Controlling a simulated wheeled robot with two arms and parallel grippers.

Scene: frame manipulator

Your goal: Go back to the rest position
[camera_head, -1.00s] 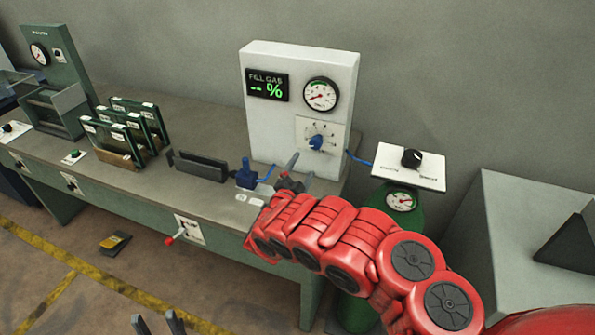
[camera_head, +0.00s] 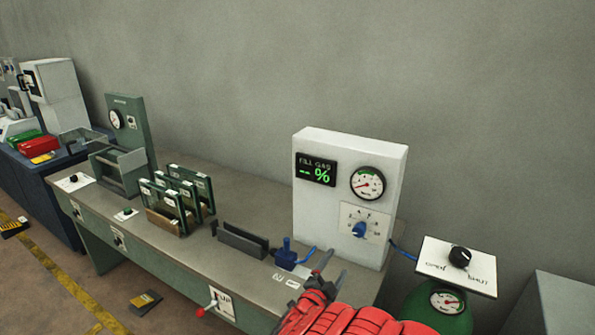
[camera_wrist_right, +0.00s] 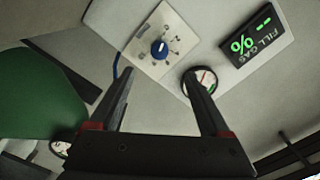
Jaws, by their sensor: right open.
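My right gripper (camera_head: 326,268) is open and empty at the bench's right end, in front of the white fill gas panel (camera_head: 318,215). Its red arm comes in from the bottom edge. In the right wrist view its two dark fingers (camera_wrist_right: 162,98) stand wide apart with nothing between them. The panel's blue knob (camera_wrist_right: 160,49) and round gauge (camera_wrist_right: 203,82) show beyond the fingers. My left gripper is out of view.
The bench (camera_head: 257,283) carries a blue valve (camera_head: 287,255), a dark slotted holder (camera_head: 243,242) and a rack of framed panels (camera_head: 180,201). A green cylinder (camera_head: 425,313) stands right of the bench, below a white switch plate (camera_head: 457,265). The wall above is clear.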

